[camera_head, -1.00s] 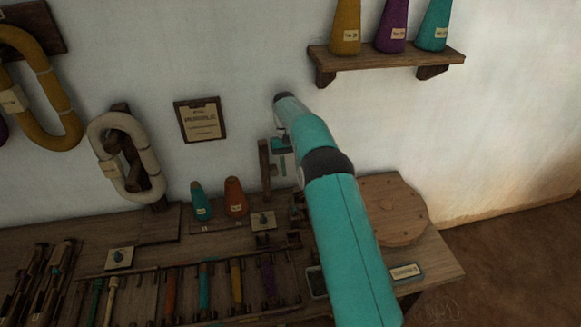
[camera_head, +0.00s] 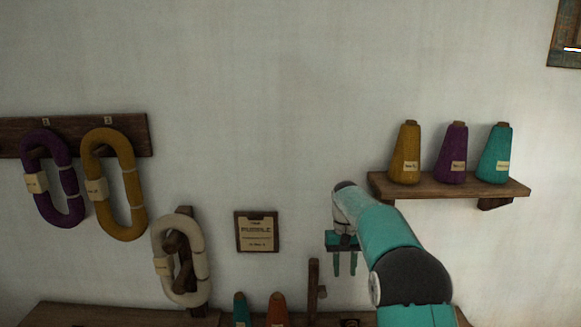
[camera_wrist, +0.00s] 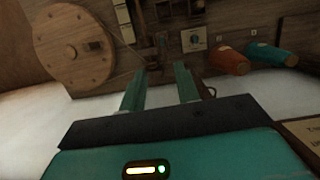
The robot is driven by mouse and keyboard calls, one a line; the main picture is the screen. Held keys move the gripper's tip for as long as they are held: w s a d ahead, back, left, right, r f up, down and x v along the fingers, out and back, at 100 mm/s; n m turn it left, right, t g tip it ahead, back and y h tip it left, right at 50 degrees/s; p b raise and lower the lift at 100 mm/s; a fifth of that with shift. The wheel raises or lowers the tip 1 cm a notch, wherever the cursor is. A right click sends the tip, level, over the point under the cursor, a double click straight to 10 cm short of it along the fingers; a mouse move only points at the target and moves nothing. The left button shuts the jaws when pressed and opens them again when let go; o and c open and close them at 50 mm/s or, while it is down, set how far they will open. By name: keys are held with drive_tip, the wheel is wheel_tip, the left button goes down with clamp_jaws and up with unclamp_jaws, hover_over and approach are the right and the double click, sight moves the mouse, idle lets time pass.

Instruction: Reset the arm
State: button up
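My arm is teal and reaches from the lower right of the head view toward the wall. My gripper (camera_head: 344,264) hangs at its end, fingers pointing down, above the back of the bench and left of the wall shelf. In the wrist view my gripper (camera_wrist: 160,84) shows two teal fingers apart with nothing between them. Beyond the fingertips lies the wooden bench top (camera_wrist: 130,65).
A wall shelf (camera_head: 450,187) with three yarn cones stands right of my gripper. Yarn hanks (camera_head: 115,185) hang at left, beside a framed card (camera_head: 257,231). An upright wooden post (camera_head: 313,290) stands close to my gripper. Cones (camera_wrist: 230,61) and a round wooden disc (camera_wrist: 75,48) are on the bench.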

drive_tip(key=s+r+t, duration=0.4)
drive_tip(key=s+r, duration=1.1)
drive_tip(key=s, duration=0.2)
drive_tip(key=s+f+t, duration=0.2)
drive_tip(key=s, duration=0.8)
drive_tip(key=s+f+t, duration=0.1)
drive_tip(key=s+t, duration=0.1)
drive_tip(key=s, duration=0.9)
drive_tip(key=shift+f, duration=0.4)
